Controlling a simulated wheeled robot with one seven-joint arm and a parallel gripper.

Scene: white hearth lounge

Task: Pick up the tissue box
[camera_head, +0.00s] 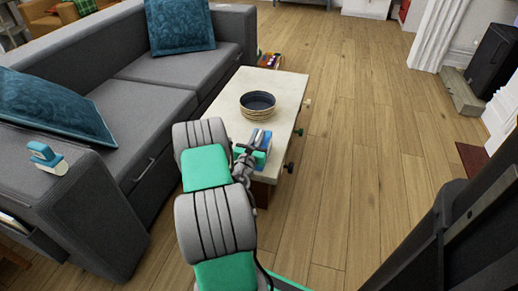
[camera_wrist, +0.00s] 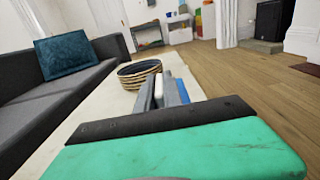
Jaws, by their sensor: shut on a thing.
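The tissue box (camera_head: 262,139), blue with a pale part, is at the near end of the pale low table (camera_head: 282,86). My gripper (camera_head: 247,153) is at the box's left side in the head view, shut on it. In the wrist view, my gripper's grey fingers (camera_wrist: 158,95) stand close together, with a white part of the tissue box (camera_wrist: 159,83) between them and blue beside them. My arm and gripper hide much of the box. I cannot tell whether it touches the tabletop.
A dark bowl with a woven side (camera_head: 257,104) stands on the table just beyond the box. A grey sofa (camera_head: 150,85) with blue cushions runs along the left. A small teal and white object (camera_head: 46,157) sits on its arm.

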